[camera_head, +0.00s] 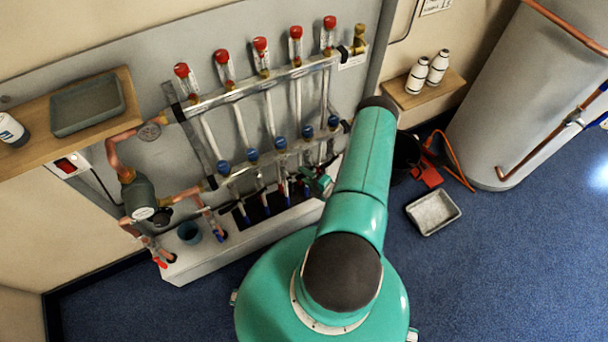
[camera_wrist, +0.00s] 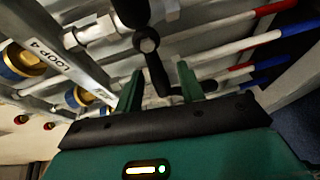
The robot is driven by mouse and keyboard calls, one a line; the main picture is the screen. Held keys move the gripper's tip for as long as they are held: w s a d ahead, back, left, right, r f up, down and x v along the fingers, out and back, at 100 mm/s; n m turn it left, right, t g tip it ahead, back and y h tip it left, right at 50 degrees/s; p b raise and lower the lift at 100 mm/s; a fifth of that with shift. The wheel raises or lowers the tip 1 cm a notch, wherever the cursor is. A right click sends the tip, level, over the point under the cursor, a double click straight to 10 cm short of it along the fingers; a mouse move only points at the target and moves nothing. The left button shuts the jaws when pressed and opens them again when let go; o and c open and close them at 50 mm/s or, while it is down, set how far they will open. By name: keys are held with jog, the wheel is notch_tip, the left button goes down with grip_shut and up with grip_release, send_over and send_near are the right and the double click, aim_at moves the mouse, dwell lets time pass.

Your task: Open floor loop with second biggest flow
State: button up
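The copper-piped manifold has an upper bar (camera_head: 240,90) with several red-capped flow meters (camera_head: 262,57). Their readings are too small to tell. A lower bar (camera_head: 265,158) carries blue caps (camera_head: 279,143). Black valve levers below it are partly hidden by my arm. My gripper (camera_head: 318,181) is at the right part of the lower bar. In the wrist view my gripper (camera_wrist: 160,70) is open, with its green fingers apart on either side of a black lever (camera_wrist: 152,62). Contact with the lever cannot be told. A "LOOP 4" label (camera_wrist: 48,62) is on the bar at left.
Red-and-white and blue-and-white pipes (camera_wrist: 235,35) run close at right in the wrist view. A wooden shelf with a grey tray (camera_head: 87,104) is at left. A grey tray (camera_head: 433,212) and red tool (camera_head: 427,172) lie on the floor near a large tank (camera_head: 515,95).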

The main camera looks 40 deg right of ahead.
jog(key=shift+w, duration=0.45)
grip_shut()
